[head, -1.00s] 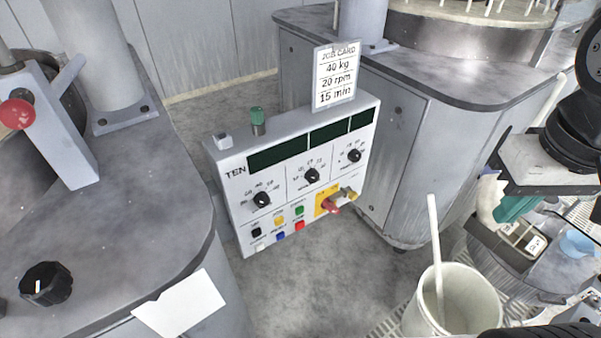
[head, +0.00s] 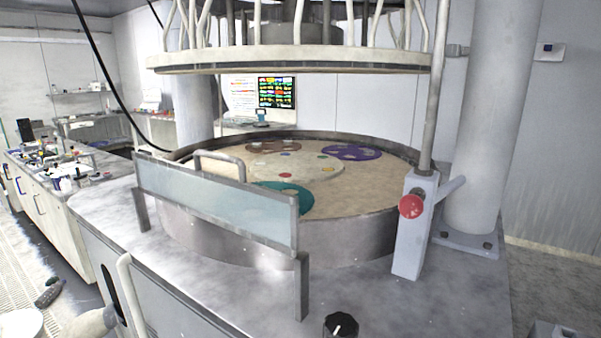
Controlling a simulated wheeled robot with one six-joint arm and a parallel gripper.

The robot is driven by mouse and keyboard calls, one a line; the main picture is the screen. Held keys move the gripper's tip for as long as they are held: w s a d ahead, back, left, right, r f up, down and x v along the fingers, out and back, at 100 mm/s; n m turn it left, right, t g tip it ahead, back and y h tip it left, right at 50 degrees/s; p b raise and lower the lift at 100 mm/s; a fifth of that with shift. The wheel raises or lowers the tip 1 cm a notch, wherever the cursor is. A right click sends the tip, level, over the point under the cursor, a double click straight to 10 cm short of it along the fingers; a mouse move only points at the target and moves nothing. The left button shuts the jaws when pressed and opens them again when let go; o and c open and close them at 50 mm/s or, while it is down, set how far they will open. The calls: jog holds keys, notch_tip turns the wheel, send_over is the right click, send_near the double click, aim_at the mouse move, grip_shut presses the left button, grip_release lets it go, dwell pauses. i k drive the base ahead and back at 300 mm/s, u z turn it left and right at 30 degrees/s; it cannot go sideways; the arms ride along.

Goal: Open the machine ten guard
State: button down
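A guard (head: 215,207), a long pale translucent panel in a grey metal frame, stands upright across the front of a polishing machine (head: 400,300). Posts hold it at both ends. A beige loop handle (head: 220,164) rises at its top edge. Behind it lies the round platen (head: 350,190), with teal, brown and purple discs on it. No number shows on this machine now; the panel marked TEN beside it is out of view. My gripper is not in view.
A red-ball lever (head: 411,206) on a grey block and a thick column (head: 490,120) stand right of the platen. An upper plate with pale tubes (head: 290,58) hangs above. A black knob (head: 341,326) sits at the front. A cluttered bench (head: 60,190) is at left.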

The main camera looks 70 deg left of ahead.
aim_at(292, 250)
jog(key=u, duration=2.8)
jog(key=k, duration=0.3)
jog(key=z, duration=0.55)
jog(key=i, duration=0.8)
jog(key=u, duration=0.35)
